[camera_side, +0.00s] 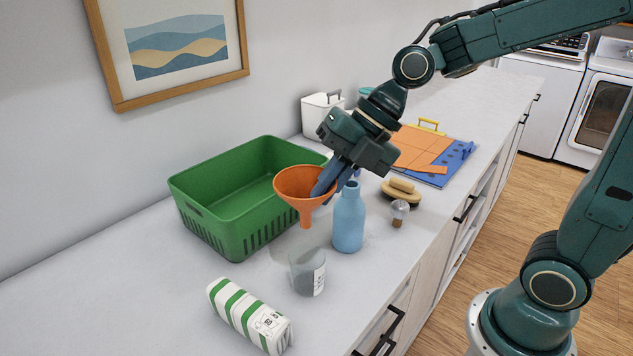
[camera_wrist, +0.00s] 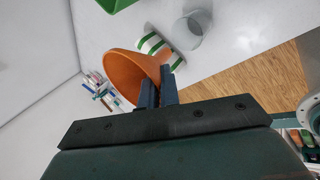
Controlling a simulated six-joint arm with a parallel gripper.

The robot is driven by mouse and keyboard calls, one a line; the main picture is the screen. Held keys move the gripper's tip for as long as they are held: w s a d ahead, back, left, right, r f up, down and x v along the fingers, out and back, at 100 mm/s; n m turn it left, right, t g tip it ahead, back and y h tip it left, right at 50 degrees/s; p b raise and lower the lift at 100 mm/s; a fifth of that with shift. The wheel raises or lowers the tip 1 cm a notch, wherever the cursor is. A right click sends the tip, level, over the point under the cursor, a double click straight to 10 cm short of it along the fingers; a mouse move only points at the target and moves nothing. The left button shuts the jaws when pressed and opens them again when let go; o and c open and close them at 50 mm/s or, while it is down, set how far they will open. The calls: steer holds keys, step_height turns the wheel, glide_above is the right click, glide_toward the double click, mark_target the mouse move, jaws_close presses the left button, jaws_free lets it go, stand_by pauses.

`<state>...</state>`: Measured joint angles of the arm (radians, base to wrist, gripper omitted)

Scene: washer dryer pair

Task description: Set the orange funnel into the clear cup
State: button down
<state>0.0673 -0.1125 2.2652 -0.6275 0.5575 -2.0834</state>
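The orange funnel (camera_side: 298,186) is in my gripper (camera_side: 326,182), mouth up and spout down, above the counter. My gripper's dark fingers are shut on the funnel's rim side. In the wrist view the funnel (camera_wrist: 128,72) shows left of the fingertips (camera_wrist: 157,90). The clear cup (camera_side: 307,272) stands upright on the counter, with a small label on its side. In the side view the funnel's spout is above it and apart from it. The cup (camera_wrist: 189,34) also shows beyond the fingers in the wrist view.
A blue bottle (camera_side: 349,222) stands close right of the funnel. A green basket (camera_side: 207,222) is behind left. A green-striped packet (camera_side: 250,314) lies in front. A light bulb (camera_side: 399,211) and brush (camera_side: 401,190) are at right. The counter's left front is clear.

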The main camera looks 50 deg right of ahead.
steer(key=shift+f, duration=0.15)
steer(key=shift+f, duration=2.7)
steer(key=shift+f, duration=2.55)
stand_by(0.6)
steer(key=c, duration=1.6)
jaws_free()
steer(key=shift+o, duration=0.2)
steer(key=v, duration=1.3)
steer(key=shift+s+d+r, duration=0.15)
steer(key=shift+d+r, duration=0.05)
steer(key=shift+r, duration=0.1)
